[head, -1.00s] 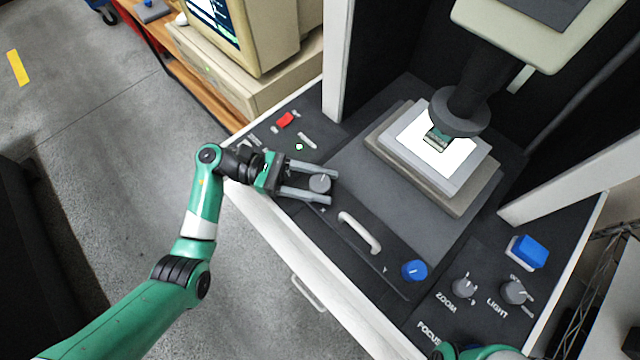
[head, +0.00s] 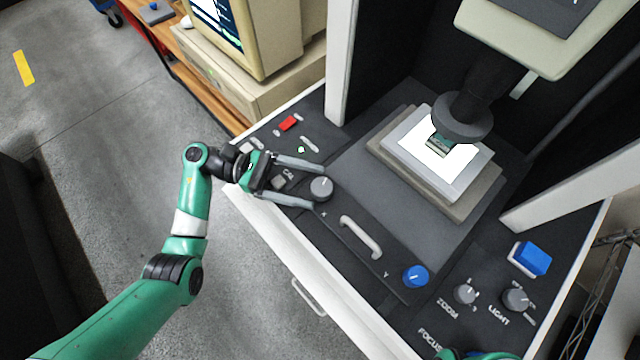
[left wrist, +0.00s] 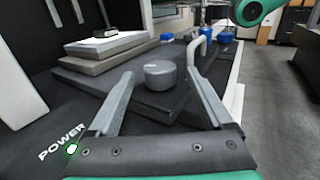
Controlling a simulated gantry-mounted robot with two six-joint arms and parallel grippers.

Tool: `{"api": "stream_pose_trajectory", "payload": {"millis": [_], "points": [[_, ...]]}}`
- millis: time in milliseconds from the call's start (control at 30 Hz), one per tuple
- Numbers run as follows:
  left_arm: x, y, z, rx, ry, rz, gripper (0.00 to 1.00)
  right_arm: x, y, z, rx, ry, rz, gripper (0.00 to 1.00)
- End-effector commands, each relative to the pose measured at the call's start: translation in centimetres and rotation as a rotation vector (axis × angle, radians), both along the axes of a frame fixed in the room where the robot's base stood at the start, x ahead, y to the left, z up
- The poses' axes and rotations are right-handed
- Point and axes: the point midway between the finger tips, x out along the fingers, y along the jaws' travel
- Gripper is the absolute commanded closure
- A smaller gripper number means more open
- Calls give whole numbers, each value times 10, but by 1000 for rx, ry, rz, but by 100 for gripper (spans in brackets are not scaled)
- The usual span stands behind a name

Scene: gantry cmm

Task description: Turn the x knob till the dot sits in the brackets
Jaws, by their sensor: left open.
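The grey x knob (head: 321,188) sits on the dark panel by the letter X, with a light mark on its top. My left gripper (head: 318,186) is open, with its fingertips near the knob's left side. In the left wrist view the knob (left wrist: 160,75) stands beyond and between the two open fingers (left wrist: 165,85), apart from them. My right arm shows only as a green piece at the bottom edge of the head view; its gripper is out of view. The dot and brackets cannot be made out on the partly visible monitor (head: 222,28).
A pale handle (head: 360,237) stands between the x knob and the blue Y knob (head: 415,276). The stage (head: 465,202) lies behind, under the lens (head: 461,117). Zoom (head: 464,293) and light (head: 516,298) knobs are at right, a red switch (head: 289,123) at left.

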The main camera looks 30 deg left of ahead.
Motion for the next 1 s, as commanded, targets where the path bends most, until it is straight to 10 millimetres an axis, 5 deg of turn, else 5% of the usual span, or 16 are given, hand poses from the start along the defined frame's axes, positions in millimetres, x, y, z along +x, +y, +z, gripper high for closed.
{"api": "stream_pose_trajectory", "payload": {"millis": [200,400,1000], "points": [[-13,52,-1,0,-1,4,16,0,0,-6,0,0,0,55],[-20,76,0,0,-1,0,16,0,0,-10,0,0,0,55],[-13,73,4,-11,-5,37,16,0,0,-7,0,0,0,55]]}}
